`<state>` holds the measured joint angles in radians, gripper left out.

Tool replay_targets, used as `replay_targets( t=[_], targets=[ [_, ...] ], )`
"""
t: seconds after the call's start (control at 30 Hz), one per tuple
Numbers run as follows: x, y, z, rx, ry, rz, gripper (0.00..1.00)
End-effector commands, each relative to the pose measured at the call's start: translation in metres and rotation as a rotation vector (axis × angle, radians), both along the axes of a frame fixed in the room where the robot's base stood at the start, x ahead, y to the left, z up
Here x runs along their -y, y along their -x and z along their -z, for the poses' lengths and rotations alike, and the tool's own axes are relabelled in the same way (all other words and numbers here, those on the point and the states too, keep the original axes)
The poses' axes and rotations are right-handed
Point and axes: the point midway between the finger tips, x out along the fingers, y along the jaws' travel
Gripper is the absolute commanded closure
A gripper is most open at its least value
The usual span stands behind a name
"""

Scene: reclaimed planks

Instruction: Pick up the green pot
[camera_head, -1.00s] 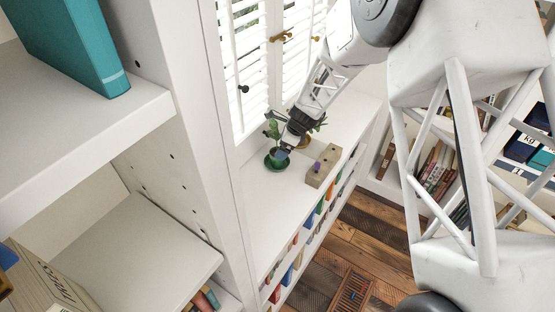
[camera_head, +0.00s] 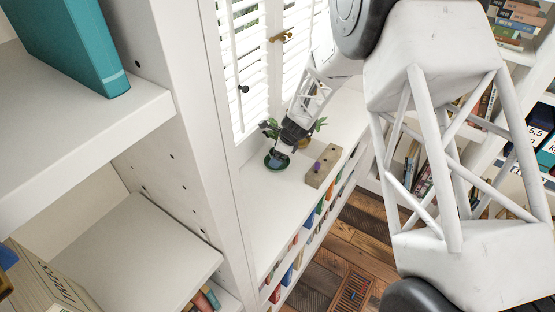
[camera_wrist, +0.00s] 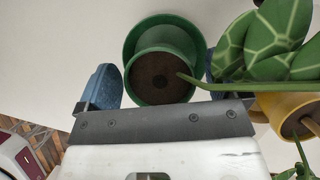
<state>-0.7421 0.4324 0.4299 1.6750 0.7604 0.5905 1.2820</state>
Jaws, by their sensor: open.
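The green pot (camera_wrist: 158,55) stands on its green saucer on the white shelf top, with dark soil inside. In the wrist view it sits between the two blue fingertips of my gripper (camera_wrist: 165,85), which is open. The left finger shows clearly beside the pot; the right one is partly hidden by the plant's patterned green leaves (camera_wrist: 265,45). I cannot tell whether either finger touches the pot. In the head view the green pot (camera_head: 272,162) is mostly hidden behind my gripper (camera_head: 278,157).
A yellow pot (camera_wrist: 285,112) with a plant stands close to the right of the green pot in the wrist view. A beige block (camera_head: 323,166) with a purple spot lies on the white shelf top (camera_head: 275,205). Shuttered windows (camera_head: 245,65) rise close behind.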

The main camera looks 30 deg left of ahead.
Motion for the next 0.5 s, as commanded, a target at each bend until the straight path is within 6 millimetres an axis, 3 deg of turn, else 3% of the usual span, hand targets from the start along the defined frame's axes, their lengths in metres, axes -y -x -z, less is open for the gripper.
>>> replay_targets(
  t=[0.2,0.5],
  targets=[
    [0.0,0.0,-0.0001,0.0,0.0,0.0,0.11],
    [0.0001,0.0,-0.0002,0.0,0.0,0.0,0.57]
  ],
)
